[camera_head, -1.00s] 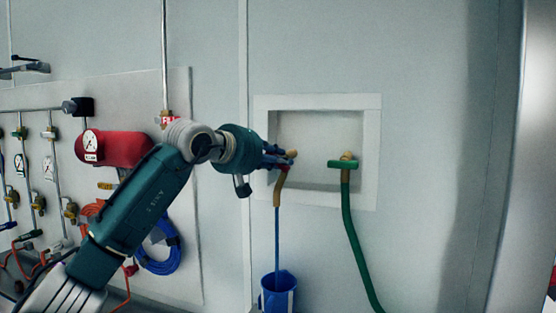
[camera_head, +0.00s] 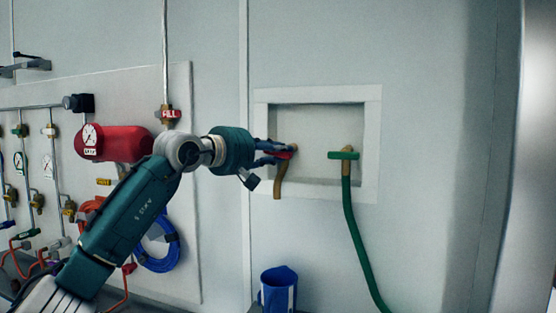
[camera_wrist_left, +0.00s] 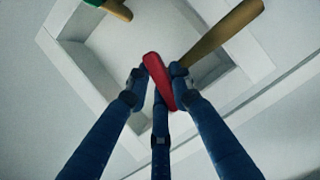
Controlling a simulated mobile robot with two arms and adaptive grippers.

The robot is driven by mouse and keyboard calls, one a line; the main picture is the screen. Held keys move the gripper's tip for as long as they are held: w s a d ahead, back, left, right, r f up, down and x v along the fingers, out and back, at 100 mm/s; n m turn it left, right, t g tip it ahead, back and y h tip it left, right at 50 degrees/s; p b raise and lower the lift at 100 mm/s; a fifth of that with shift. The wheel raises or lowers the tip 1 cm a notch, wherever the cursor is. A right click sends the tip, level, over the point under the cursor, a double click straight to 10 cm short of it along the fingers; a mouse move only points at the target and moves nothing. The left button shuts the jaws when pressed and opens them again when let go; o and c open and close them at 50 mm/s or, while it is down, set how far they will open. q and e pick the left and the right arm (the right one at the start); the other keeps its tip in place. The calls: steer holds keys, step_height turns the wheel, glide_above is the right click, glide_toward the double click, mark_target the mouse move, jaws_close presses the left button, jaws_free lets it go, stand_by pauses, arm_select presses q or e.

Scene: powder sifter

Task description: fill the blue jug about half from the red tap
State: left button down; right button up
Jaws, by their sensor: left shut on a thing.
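The blue jug (camera_head: 279,289) stands upright below the wall recess, under the brass spout (camera_head: 279,186). Its contents cannot be seen. The red tap handle (camera_head: 285,154) is in the left part of the recess, and no water shows below the spout. In the left wrist view the red handle (camera_wrist_left: 159,82) lies between my blue fingers, with the brass spout (camera_wrist_left: 222,32) running off to the upper right. My left gripper (camera_head: 272,153) is shut on the red handle. My right gripper is not in view.
A green tap (camera_head: 344,156) with a green hose (camera_head: 352,225) is in the recess's right part. On the left, a panel carries gauges, a red cylinder (camera_head: 118,143) and a coiled blue hose (camera_head: 158,245). The wall right of the recess is bare.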

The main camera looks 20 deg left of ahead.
arm_select(q)
steer(key=shift+a+f+n+t+b, duration=0.1)
steer(key=shift+n+t+b, duration=0.3)
steer(key=shift+n+b, duration=0.6)
steer(key=c, duration=1.5)
jaws_free()
steer(key=shift+a, duration=0.1)
steer(key=shift+s, duration=0.15)
steer(key=shift+v, duration=5.9)
steer(key=shift+a+f, duration=0.1)
steer(key=shift+a, duration=0.05)
